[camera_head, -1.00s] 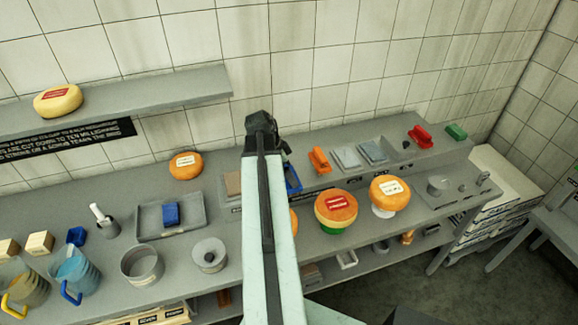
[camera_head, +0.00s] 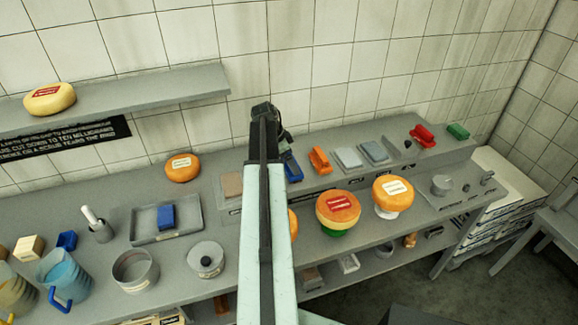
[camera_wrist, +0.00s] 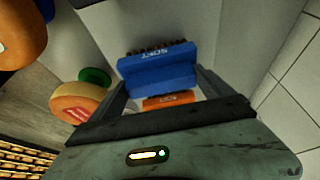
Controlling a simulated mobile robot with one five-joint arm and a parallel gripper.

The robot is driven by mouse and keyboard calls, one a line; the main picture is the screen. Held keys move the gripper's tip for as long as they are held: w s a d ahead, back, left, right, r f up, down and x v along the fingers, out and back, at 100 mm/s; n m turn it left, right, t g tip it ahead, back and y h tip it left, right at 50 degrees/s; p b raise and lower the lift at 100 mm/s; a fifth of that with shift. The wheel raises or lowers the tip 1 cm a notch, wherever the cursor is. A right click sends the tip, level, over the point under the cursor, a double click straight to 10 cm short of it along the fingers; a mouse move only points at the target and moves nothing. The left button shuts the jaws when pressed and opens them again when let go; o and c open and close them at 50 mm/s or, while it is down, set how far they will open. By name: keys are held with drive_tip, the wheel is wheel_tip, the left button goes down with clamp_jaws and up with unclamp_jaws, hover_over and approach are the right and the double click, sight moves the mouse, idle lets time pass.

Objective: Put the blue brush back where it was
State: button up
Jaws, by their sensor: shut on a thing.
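The blue brush (camera_head: 293,171) shows just right of my arm's end in the head view, in line with the left end of the raised ledge's row of brushes. In the wrist view the blue brush (camera_wrist: 158,72), marked SOFT with dark bristles, is between the fingers of my gripper (camera_wrist: 163,82), which is shut on it. In the head view my gripper (camera_head: 284,150) is mostly hidden behind the arm. An orange brush (camera_head: 319,160) lies to the right; it also shows in the wrist view (camera_wrist: 168,100). Whether the blue brush touches the ledge I cannot tell.
Two cheese wheels (camera_head: 338,208) (camera_head: 392,192) stand in front. A tray (camera_head: 190,228) with a blue block is at left. The tiled wall is close behind.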

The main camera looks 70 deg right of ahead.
drive_tip(key=o, duration=0.9)
drive_tip(key=shift+r+p, duration=0.35)
drive_tip(key=shift+r, duration=0.05)
drive_tip(key=p+v, duration=1)
drive_tip(key=v, duration=0.1)
drive_tip(key=shift+w+a+r, duration=0.1)
drive_tip(key=shift+r, duration=0.05)
